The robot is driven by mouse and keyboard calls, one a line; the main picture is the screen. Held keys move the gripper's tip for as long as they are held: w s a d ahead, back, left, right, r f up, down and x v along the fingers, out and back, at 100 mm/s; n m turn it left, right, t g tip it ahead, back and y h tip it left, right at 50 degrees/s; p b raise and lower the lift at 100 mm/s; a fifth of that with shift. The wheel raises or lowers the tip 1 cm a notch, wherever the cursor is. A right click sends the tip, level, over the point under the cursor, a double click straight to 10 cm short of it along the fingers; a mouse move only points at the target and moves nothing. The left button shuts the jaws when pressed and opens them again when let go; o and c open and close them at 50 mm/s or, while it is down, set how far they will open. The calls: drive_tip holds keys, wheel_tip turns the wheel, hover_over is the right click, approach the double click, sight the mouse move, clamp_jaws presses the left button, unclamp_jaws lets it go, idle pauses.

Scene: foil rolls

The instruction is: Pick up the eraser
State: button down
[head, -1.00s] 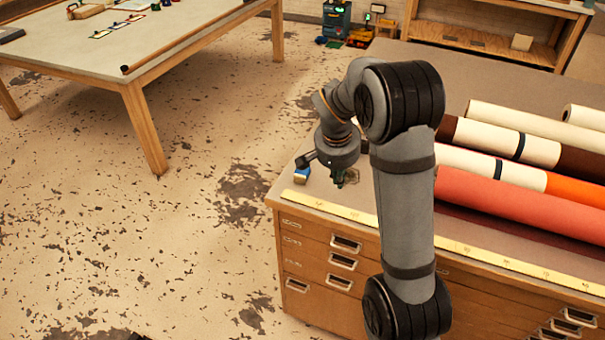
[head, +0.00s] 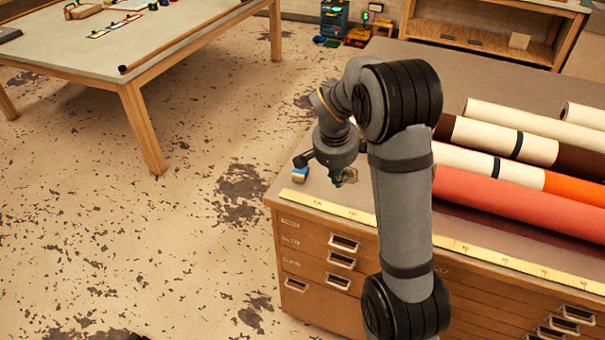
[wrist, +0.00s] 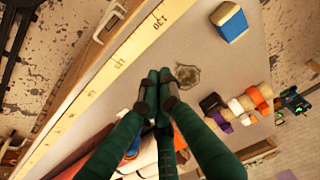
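The eraser, a small block with a blue body and a cream top (head: 300,174), lies near the left end of the drawer cabinet's top. In the wrist view the eraser (wrist: 231,24) is at the upper right, apart from my fingers. My gripper (head: 346,178) hangs low over the cabinet top, to the right of the eraser, partly hidden by my arm. In the wrist view the dark green fingers of my gripper (wrist: 159,76) come together at their tips, with nothing seen between them.
A small grey-brown crumpled item (wrist: 187,76) lies beside my fingertips. A yellow ruler (head: 340,210) runs along the cabinet's front edge. Several rolls, including a red one (head: 500,200), lie on the right. The top around the eraser is clear.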

drive_tip(key=c, duration=2.4)
unclamp_jaws()
drive_tip(key=o, duration=1.5)
drive_tip(key=shift+a, duration=0.1)
